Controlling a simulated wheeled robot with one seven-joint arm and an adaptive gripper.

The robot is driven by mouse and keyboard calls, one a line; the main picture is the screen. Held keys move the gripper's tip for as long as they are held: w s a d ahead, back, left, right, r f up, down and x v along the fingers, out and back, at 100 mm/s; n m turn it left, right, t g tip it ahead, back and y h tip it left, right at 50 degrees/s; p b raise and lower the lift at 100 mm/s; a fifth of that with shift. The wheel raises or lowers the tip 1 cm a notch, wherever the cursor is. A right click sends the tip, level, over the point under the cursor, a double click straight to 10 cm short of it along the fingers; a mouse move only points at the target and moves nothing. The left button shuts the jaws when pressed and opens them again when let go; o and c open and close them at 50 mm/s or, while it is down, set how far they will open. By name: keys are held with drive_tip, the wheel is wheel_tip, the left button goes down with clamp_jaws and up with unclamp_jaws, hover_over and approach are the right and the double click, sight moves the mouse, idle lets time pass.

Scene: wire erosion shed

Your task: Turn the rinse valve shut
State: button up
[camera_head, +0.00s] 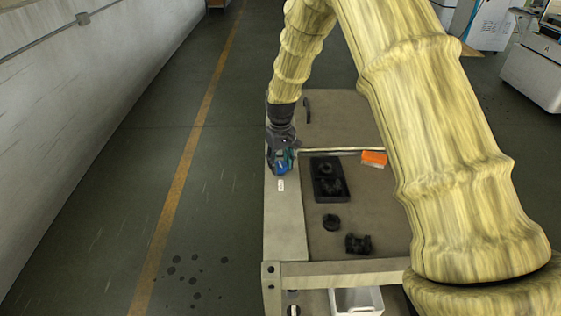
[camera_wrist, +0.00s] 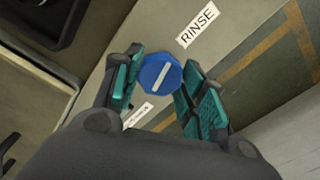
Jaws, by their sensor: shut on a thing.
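The rinse valve is a blue faceted knob (camera_wrist: 160,74) with a white bar across its face. In the wrist view the bar runs from lower left to upper right, roughly parallel to the lettering on the white RINSE label (camera_wrist: 197,25) beside it. My gripper (camera_wrist: 163,62) has its teal-padded fingers on either side of the knob and is shut on it. In the head view my gripper (camera_head: 281,157) points down at the left strip of the bench, and the blue knob (camera_head: 282,169) shows partly below the fingers.
A second, partly hidden label (camera_wrist: 139,115) lies on the strip. On the bench (camera_head: 275,230) are a black tray (camera_head: 341,168) with dark parts, an orange block (camera_head: 374,158), and two loose black parts (camera_head: 331,222) (camera_head: 358,243). A white bin (camera_head: 358,302) stands below.

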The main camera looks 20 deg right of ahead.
sight(281, 164)
drive_tip(key=shift+w+r+m, duration=0.1)
drive_tip(key=shift+m, duration=1.5)
drive_tip(key=o, duration=1)
drive_tip(key=shift+o, duration=0.2)
wheel_tip(281, 164, up, 12)
